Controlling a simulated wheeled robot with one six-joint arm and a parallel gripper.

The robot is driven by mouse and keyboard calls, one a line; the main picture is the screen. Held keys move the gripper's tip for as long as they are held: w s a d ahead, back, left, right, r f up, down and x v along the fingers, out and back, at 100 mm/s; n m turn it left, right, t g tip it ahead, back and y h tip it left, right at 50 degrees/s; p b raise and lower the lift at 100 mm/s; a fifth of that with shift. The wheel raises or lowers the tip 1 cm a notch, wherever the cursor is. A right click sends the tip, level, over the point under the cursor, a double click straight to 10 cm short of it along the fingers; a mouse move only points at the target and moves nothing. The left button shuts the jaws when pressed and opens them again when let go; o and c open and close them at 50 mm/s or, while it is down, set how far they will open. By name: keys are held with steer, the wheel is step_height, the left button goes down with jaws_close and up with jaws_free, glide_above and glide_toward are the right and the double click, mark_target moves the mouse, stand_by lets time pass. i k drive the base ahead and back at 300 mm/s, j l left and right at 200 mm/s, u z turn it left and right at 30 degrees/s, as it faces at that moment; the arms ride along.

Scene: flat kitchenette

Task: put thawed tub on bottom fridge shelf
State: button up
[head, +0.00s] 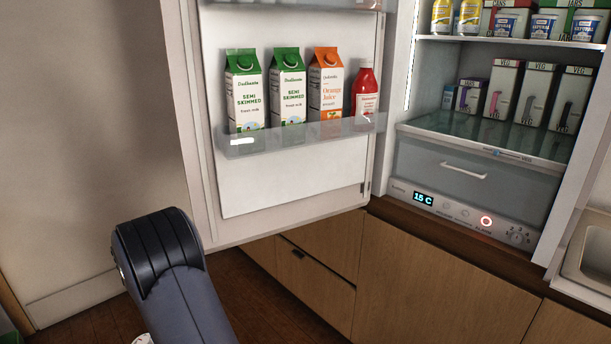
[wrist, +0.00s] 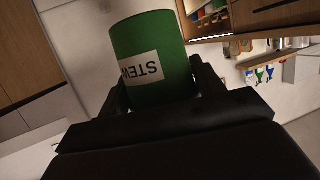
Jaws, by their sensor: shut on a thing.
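In the wrist view, my gripper (wrist: 158,98) is shut on a green tub (wrist: 150,40) with a white label that reads "STEW", upside down in the picture. The head view shows neither the tub nor my gripper, only part of my arm at the lower left. The fridge stands open at the right of the head view. Its bottom shelf (head: 440,124) is a glass plate above a clear drawer (head: 440,170). Several VEG cartons (head: 537,90) stand along the back of this shelf, and its front strip is bare.
The open fridge door (head: 290,185) holds milk cartons (head: 246,92), an orange juice carton (head: 326,85) and a red bottle (head: 365,90). A panel (head: 424,198) under the drawer reads 15 C. A sink (head: 590,250) is at the right edge. Wooden cabinets (head: 420,275) stand below.

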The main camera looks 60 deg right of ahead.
mark_target(518, 137)
steer(key=z, duration=3.1)
